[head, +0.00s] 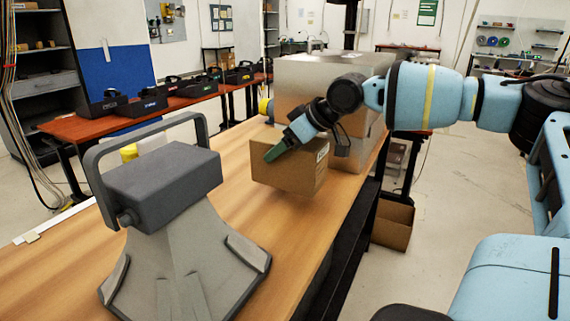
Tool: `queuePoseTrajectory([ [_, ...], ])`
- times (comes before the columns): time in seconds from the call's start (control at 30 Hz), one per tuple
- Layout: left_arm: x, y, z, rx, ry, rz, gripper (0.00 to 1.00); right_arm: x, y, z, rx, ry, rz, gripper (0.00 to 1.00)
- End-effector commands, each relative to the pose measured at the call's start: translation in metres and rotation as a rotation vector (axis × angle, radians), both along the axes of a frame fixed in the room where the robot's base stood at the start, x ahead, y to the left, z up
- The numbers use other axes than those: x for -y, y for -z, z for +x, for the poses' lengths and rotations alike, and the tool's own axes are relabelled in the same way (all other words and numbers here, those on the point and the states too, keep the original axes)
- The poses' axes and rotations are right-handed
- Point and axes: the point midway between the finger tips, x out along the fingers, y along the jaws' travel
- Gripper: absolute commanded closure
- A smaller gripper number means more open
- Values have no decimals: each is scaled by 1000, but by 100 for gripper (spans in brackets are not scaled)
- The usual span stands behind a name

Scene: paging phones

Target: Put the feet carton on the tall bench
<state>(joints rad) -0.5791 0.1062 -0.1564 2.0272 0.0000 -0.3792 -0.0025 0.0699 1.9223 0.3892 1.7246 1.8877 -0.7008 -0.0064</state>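A brown cardboard carton (283,178) with a small white label on its right side is at the middle of the wood-topped bench (222,245). The label is too small to read, so I cannot confirm it is the feet carton. My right gripper (275,152) reaches in from the right and points down at the carton. One green finger overlaps the carton's near face. The other finger is not clear, so I cannot tell whether it grips. I cannot tell whether the carton rests on the bench or hangs just above it. My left gripper is not in view.
A grey device with a handle (165,185) stands at the bench's near left. A large silver-grey box (315,75) stands behind the carton. A red-topped bench (85,128) with several black bins is at back left. An open brown box (393,225) is on the floor.

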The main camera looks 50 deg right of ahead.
Motion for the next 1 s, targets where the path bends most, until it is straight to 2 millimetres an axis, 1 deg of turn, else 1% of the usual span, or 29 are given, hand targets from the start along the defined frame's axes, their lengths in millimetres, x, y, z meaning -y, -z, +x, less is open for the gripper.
queuePoseTrajectory([
  [0.1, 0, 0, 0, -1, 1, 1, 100, 0, 19, 0, -4, 0, 2, 60],
  [0.2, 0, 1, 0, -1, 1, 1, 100, 0, 33, 0, -2, 0, 1, 60],
  [0.3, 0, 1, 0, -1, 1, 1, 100, 0, 41, 0, 0, 0, 1, 60],
  [0.67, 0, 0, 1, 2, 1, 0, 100, 0, 45, 0, 1, 0, 2, 60],
  [0.7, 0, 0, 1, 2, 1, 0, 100, 0, 47, 0, -3, 1, 1, 22],
  [0.87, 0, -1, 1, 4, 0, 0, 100, 0, 46, -1, -3, 1, 1, 1],
  [1.0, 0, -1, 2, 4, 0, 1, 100, 0, 46, 0, -2, 0, 1, 1],
])
